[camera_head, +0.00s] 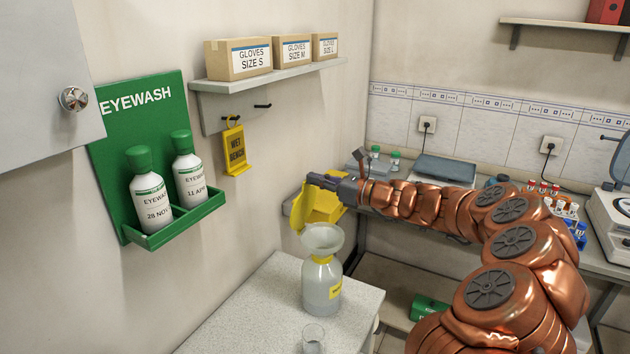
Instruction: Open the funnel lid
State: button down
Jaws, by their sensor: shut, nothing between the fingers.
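A clear bottle (321,288) with a yellow label stands on the speckled bench top, with a pale funnel (322,240) in its neck. The yellow funnel lid (298,216) stands roughly upright at the funnel's back left edge, and the funnel's mouth shows uncovered. My gripper (312,180) is shut and empty. It reaches in from the right, with its tips at the upper part of the lid. I cannot tell whether they touch it.
A yellow container (326,206) is behind the lid, partly hidden by my gripper. A small glass beaker (313,338) stands at the front of the bench (250,312). A green eyewash station (178,232) hangs on the left wall. A side bench with tube racks lies behind my arm.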

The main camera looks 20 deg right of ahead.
jog(key=s+d+r+b, duration=0.2)
jog(key=s+d+r, duration=0.4)
jog(key=s+d, duration=0.25)
jog(key=s+a+f+n+g, duration=0.1)
jog(key=s+a+n+g, duration=0.15)
jog(key=a, duration=0.35)
jog(key=s+a+f+n+g+y, duration=0.1)
jog(key=s+a+n+g, duration=0.15)
jog(key=a, duration=0.45)
jog(key=s+a+f+n+g, duration=0.1)
jog(key=s+a+n, duration=0.1)
jog(key=a+n, duration=0.3)
jog(key=s+a+f+n+g+h, duration=0.2)
jog(key=s+a+f+n+g, duration=0.35)
jog(key=s+a, duration=0.45)
jog(key=s+f+n+g+h, duration=0.3)
jog(key=s+f+n+h, duration=0.3)
jog(key=s, duration=0.8)
jog(key=s+d+f+n+g+h, duration=0.1)
jog(key=s+d+f+n+h, duration=0.3)
jog(key=s+d, duration=0.4)
jog(key=shift+s+d+f+n+h, duration=0.3)
jog(key=shift+s+f+n, duration=0.7)
jog(key=shift+n, duration=0.25)
